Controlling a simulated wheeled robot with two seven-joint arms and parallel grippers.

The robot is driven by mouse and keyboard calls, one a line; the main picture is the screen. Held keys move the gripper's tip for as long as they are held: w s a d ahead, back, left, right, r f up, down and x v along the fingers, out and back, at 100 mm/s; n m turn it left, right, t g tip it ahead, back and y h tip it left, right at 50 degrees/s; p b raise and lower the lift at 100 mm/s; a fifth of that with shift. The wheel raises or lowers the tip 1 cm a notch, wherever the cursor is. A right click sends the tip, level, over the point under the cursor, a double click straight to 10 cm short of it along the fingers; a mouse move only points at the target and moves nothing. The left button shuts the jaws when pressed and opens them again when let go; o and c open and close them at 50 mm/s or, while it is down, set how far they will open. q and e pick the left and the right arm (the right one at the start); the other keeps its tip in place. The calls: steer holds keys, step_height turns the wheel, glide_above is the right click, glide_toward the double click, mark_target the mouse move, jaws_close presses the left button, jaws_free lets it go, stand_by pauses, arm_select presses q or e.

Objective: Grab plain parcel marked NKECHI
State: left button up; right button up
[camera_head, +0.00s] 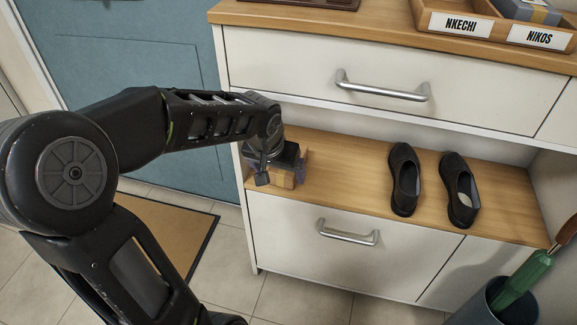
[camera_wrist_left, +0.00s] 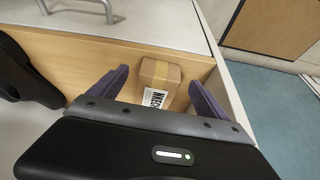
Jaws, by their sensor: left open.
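The plain brown parcel (camera_wrist_left: 160,78) sits on the wooden shelf of the cabinet. It has a tape strip and a white label (camera_wrist_left: 155,97) that reads NECHI or NKECHI, partly cut off by my gripper. My left gripper (camera_wrist_left: 154,88) is open, with one finger on each side of the parcel and gaps showing between. In the head view my left gripper (camera_head: 273,172) is at the left end of the shelf, and a small part of the parcel (camera_head: 285,179) shows beneath it. My right gripper is not in view.
A pair of black shoes (camera_head: 404,180) stands on the same shelf (camera_head: 345,180), to the right. Above are a drawer handle (camera_head: 382,88) and trays labelled NKECHI (camera_head: 460,25) and NIKOS (camera_head: 539,37). A bin (camera_head: 503,303) with an umbrella stands at the lower right.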

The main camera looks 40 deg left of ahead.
arm_select(q)
steer(key=shift+w, duration=0.1)
steer(key=shift+w+a, duration=0.1)
steer(key=shift+w, duration=0.15)
steer(key=shift+w+a+f+b, duration=0.1)
steer(key=shift+w+a+b, duration=0.1)
steer(key=shift+w, duration=0.4)
steer(key=shift+w+a+b, duration=0.1)
steer(key=shift+w+b, duration=0.1)
steer(key=shift+w, duration=0.4)
steer(key=shift+b+x, duration=0.5)
steer(key=shift+x, duration=0.95)
steer(key=shift+w, duration=0.1)
steer(key=shift+c, duration=0.6)
steer(key=c, duration=1.5)
